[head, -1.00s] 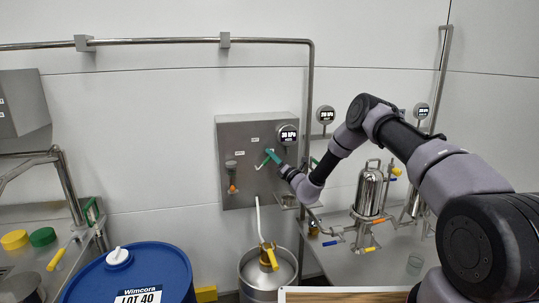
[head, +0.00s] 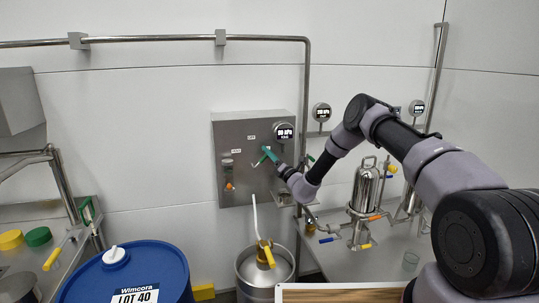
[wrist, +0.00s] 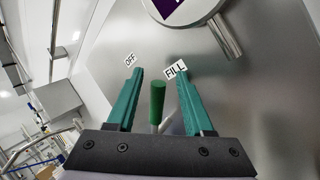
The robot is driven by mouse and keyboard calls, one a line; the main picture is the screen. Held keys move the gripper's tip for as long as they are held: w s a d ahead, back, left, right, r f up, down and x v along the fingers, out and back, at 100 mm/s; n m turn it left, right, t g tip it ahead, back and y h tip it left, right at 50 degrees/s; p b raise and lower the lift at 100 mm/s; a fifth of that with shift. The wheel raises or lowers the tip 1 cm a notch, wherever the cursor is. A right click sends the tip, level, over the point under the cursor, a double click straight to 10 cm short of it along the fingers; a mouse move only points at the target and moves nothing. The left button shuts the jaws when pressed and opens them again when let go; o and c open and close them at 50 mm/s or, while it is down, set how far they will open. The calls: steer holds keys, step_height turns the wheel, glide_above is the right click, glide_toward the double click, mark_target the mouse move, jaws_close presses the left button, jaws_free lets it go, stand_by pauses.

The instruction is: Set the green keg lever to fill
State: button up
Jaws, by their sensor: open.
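The green keg lever (wrist: 157,100) shows in the wrist view as a dark green grip on a pale stem. It stands between my two teal fingers, with gaps at both sides. My gripper (wrist: 160,88) is open around it; it also shows in the head view (head: 267,154) at the steel panel (head: 240,136). The OFF label (wrist: 130,60) is up and left of the lever, and the FILL label (wrist: 175,69) is up and right, close to the right finger. In the head view the lever is hard to make out beside my fingers.
A round gauge (head: 284,130) sits on the panel just above my gripper. An orange-tipped valve (head: 229,186) is at the panel's left. A steel keg (head: 250,272) stands below, a blue drum (head: 150,262) at lower left, and a steel filter vessel (head: 366,190) at right.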

steer(key=v, duration=1)
steer(key=shift+s+d+f, duration=0.15)
steer(key=shift+s+f, duration=0.05)
steer(key=shift+s, duration=0.1)
steer(key=s+a+r+n+g+y, duration=0.3)
steer(key=s+r+n+g, duration=0.2)
steer(key=r+n+g, duration=0.4)
steer(key=s+a+r+n+g+y, duration=0.2)
steer(key=s+r+n+g, duration=0.4)
steer(key=r, duration=0.5)
steer(key=s+d+r+n+g+h, duration=0.3)
steer(key=s+r+n+h, duration=0.45)
steer(key=s, duration=0.55)
steer(key=s+d+r+n+t+h, duration=0.4)
steer(key=s+d+h, duration=0.1)
steer(key=s+d, duration=0.4)
steer(key=s+d+r+n+t+h, duration=0.4)
steer(key=s+d, duration=0.6)
steer(key=d, duration=0.3)
steer(key=shift+d+n+h, duration=0.4)
steer(key=shift+n+h, duration=0.25)
